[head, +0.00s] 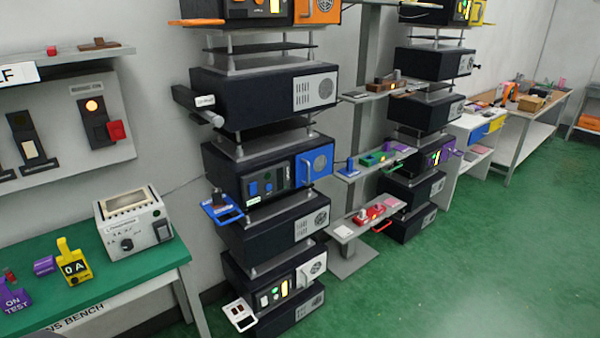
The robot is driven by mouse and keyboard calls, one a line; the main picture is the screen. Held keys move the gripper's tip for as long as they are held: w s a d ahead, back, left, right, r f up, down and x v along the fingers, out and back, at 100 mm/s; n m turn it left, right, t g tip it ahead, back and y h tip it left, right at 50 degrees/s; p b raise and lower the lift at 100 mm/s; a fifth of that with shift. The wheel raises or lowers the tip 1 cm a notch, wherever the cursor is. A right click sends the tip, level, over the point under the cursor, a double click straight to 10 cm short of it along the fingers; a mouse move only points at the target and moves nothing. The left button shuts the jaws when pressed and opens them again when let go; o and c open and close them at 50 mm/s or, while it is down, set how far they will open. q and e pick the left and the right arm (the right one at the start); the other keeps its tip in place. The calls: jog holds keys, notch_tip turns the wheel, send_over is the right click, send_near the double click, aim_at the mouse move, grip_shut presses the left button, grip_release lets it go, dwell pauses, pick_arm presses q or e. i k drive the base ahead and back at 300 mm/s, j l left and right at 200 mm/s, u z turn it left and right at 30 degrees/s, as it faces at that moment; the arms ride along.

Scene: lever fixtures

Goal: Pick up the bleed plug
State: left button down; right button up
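Nothing in the head view can be identified for sure as the bleed plug; no label for it is readable. Small parts that show are a purple cylinder (44,265) on the green bench at the left, and a small red piece (52,50) on the wall shelf. More small parts lie on the racks' side shelves, around a green item (375,158) and a red item (372,214), too small to tell apart. Neither of my grippers is in view.
The green bench (140,262) carries a grey instrument box (134,226), a yellow "0A" piece (74,266) and a purple "ON TEST" piece (14,298). Black racked units (262,240) stand mid-view. A cluttered far bench (545,105) stands at right. The green floor (500,260) at right is clear.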

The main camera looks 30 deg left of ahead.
aim_at(216, 194)
jog(key=u, duration=1.45)
